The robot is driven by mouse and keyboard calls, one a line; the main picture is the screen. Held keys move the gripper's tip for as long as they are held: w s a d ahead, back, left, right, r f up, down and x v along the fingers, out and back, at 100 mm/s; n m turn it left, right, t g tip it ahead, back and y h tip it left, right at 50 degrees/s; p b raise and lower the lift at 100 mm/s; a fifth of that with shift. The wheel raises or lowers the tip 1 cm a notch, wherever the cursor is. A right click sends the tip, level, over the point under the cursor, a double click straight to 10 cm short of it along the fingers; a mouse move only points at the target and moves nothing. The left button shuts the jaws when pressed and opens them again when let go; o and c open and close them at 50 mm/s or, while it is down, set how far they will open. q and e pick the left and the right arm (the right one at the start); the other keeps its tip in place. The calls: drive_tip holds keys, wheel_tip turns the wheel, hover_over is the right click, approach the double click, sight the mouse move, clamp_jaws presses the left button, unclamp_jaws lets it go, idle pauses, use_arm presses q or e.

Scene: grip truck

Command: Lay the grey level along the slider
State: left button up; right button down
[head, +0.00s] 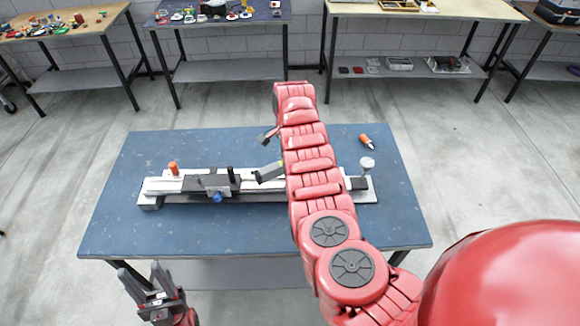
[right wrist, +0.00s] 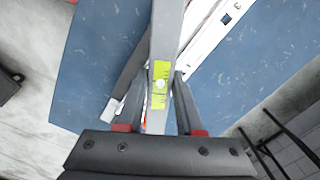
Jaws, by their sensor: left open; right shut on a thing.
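The slider is a long pale rail (head: 155,186) lying left to right on the blue table, with a dark carriage (head: 205,182) and a blue knob (head: 217,197). The grey level (right wrist: 165,40), with a yellow-green scale, is between the fingers of my right gripper (right wrist: 163,78), which is shut on it. In the head view the level (head: 266,174) shows at a slant over the rail, just right of the carriage; my red right arm hides its other end. I cannot tell whether it touches the rail. My left gripper (head: 143,282) is open and empty, in front of the table's front left edge.
The blue table (head: 130,220) has free room in front of and behind the rail. An orange-handled tool (head: 365,140) lies at the back right. A pale round-topped part (head: 367,163) stands at the rail's right end, and an orange part (head: 173,168) at its left.

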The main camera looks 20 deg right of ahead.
drive_tip(key=shift+s+a+f+m+b, duration=0.15)
drive_tip(key=shift+s+f+m+b, duration=0.25)
drive_tip(key=shift+f+m, duration=0.9)
drive_tip(key=shift+s+a+f+m+b, duration=0.15)
drive_tip(key=shift+s+f+m+b, duration=0.3)
drive_tip(key=shift+f, duration=1.55)
drive_tip(key=shift+s+a+f+m+b, duration=0.2)
drive_tip(key=shift+s+f+m, duration=0.25)
drive_tip(key=shift+f+m, duration=0.9)
drive_tip(key=shift+f+n+b, duration=0.3)
drive_tip(key=shift+f, duration=0.7)
drive_tip(key=shift+c, duration=2.3)
unclamp_jaws()
drive_tip(key=shift+r, duration=0.1)
